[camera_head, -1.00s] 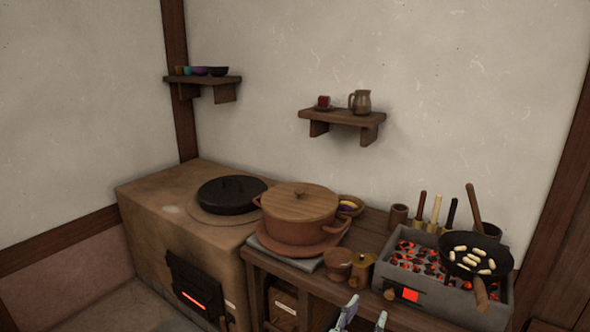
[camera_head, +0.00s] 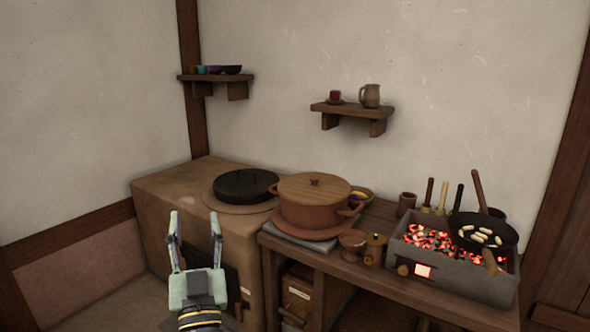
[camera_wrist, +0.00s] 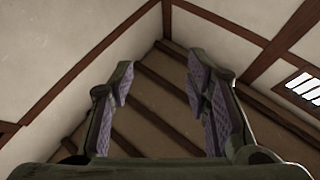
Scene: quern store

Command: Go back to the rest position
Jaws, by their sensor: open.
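My gripper (camera_head: 195,228) is open and empty in the head view, raised in front of the clay stove (camera_head: 160,195) with its fingers pointing up. It also shows in the wrist view (camera_wrist: 158,90), where its two padded fingers stand wide apart with nothing between them. In the head view my gripper hides part of the stove's front. It appears apart from the pots and the table.
A black lidded pan (camera_head: 245,185) sits on the stove. A large lidded pot (camera_head: 312,205) stands on the wooden table (camera_head: 345,262). At right, a glowing charcoal brazier (camera_head: 455,275) carries a frying pan (camera_head: 483,226). Two wall shelves (camera_head: 215,78) (camera_head: 352,110) hold small vessels.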

